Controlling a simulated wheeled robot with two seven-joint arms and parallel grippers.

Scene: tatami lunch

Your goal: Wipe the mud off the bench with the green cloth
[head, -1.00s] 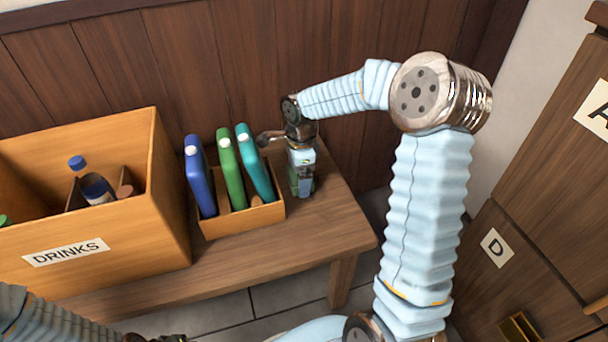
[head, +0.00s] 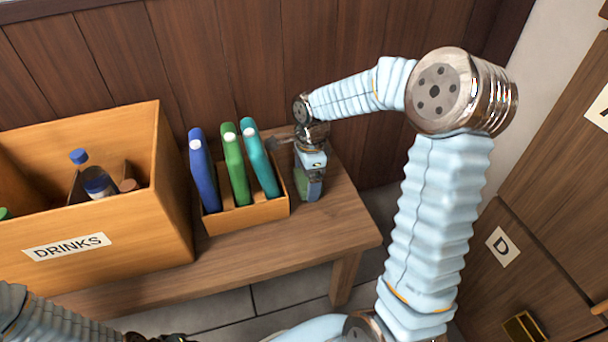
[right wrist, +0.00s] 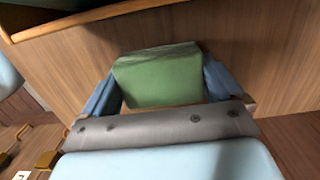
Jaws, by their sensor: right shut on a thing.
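The wooden bench (head: 250,255) stands against the panelled wall. My right gripper (head: 311,180) points down at the bench's right end, beside the rack of colored cases. It is shut on the green cloth (right wrist: 158,80), a folded pad held between both blue fingers in the right wrist view. The cloth (head: 314,189) is low at the bench top; I cannot tell whether it touches. No mud shows clearly; any under the cloth or gripper is hidden. My left arm comes in at the bottom left, and its gripper is cut off at the bottom edge.
A wooden rack (head: 245,217) with blue, green and teal cases stands just left of my right gripper. A large DRINKS crate (head: 130,235) with a bottle (head: 95,182) fills the bench's left. A cabinet marked D (head: 490,285) stands at the right. The bench's front strip is clear.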

